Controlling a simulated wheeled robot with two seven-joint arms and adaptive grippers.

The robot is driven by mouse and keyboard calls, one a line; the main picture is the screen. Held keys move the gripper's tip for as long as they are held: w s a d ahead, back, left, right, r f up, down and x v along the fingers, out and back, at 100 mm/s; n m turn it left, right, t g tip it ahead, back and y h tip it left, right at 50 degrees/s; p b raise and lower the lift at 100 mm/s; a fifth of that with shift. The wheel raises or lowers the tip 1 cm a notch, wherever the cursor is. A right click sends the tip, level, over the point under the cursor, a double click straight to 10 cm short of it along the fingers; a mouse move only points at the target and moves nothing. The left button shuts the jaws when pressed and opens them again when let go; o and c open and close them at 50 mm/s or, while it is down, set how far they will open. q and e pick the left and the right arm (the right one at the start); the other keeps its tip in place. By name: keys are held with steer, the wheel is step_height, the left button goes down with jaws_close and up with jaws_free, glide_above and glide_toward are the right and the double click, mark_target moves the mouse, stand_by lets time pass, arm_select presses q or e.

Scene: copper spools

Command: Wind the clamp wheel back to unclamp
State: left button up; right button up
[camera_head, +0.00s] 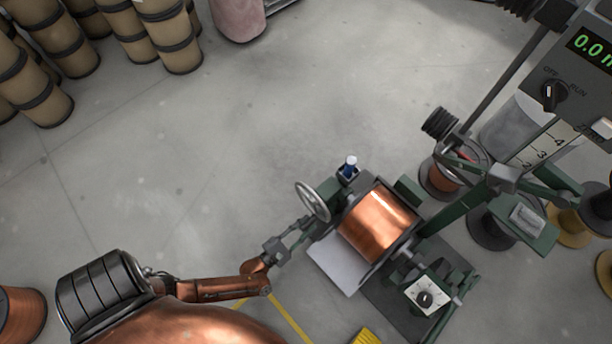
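The clamp wheel (312,201) is a grey spoked handwheel on the left side of the green winding machine. It faces the full copper spool (378,222) mounted in the machine. My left gripper (308,226) is at the end of my copper-coloured arm, just below and left of the wheel, with its fingertips close to the lower rim. The fingers are small here, and I cannot tell whether they touch or grip the rim. My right gripper is not in view.
A dial box (427,297) sits below the spool. Brown drums (170,40) stand upper left. The floor between is clear.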

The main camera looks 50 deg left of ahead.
arm_select(q)
steer(key=shift+o, duration=1)
steer(key=shift+a, duration=0.15)
steer(key=shift+r, duration=0.1)
steer(key=shift+s, duration=0.15)
steer(key=s, duration=1.1)
steer(key=shift+s, duration=0.35)
steer(key=shift+s, duration=0.1)
